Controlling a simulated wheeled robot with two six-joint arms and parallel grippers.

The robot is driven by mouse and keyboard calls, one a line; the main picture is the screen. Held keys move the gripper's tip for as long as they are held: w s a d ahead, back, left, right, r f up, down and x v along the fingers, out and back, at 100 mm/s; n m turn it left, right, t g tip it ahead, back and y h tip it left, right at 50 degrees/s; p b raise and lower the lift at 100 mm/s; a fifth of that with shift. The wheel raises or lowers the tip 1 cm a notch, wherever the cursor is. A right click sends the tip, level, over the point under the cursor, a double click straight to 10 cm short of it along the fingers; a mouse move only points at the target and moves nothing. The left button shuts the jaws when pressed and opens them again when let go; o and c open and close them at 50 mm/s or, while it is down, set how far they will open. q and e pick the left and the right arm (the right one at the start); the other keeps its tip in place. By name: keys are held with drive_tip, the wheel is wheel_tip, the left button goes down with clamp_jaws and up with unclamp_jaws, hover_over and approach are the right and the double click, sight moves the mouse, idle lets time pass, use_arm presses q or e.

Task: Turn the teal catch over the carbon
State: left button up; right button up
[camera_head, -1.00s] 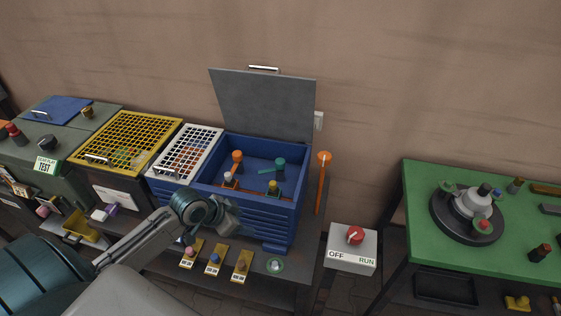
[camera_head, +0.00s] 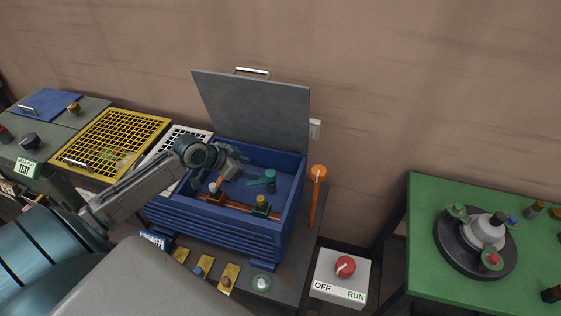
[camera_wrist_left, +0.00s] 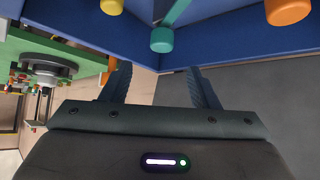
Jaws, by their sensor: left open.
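The teal catch (camera_head: 271,178) stands inside the open blue box, with its lever pointing left in the head view. In the left wrist view its round teal end (camera_wrist_left: 162,40) lies just beyond my fingers. A copper-coloured strip (camera_head: 238,207), possibly the carbon, lies near the box's front, with a white-topped and a yellow-topped knob (camera_head: 262,201) beside it. My left gripper (camera_head: 242,170) is open and empty above the box, left of the teal catch; its fingers also show in the left wrist view (camera_wrist_left: 160,82). An orange knob (camera_wrist_left: 288,10) shows there too; my gripper hides it in the head view.
The grey lid (camera_head: 255,110) stands open behind the box. An orange handle (camera_head: 317,185) rises right of the box. A red switch (camera_head: 345,266) and a green table (camera_head: 425,235) lie further right. Yellow (camera_head: 122,135) and white grilles lie left.

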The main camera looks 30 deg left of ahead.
sight(270, 172)
use_arm(q)
drive_tip(key=p+x, duration=0.1)
drive_tip(key=x, duration=0.4)
drive_tip(key=p+x, duration=0.1)
drive_tip(key=x, duration=0.3)
drive_tip(key=shift+w+d+f+p, duration=0.1)
drive_tip(key=shift+w+p, duration=0.3)
drive_tip(key=shift+w, duration=0.1)
drive_tip(key=shift+w+d+f, duration=0.15)
drive_tip(key=shift+f, duration=0.15)
drive_tip(key=shift+w+d+f, duration=0.1)
drive_tip(key=shift+w+f, duration=0.1)
use_arm(e)
drive_tip(key=r, duration=0.3)
drive_tip(key=shift+s+a, duration=0.15)
drive_tip(key=shift+s, duration=0.1)
use_arm(q)
clamp_jaws()
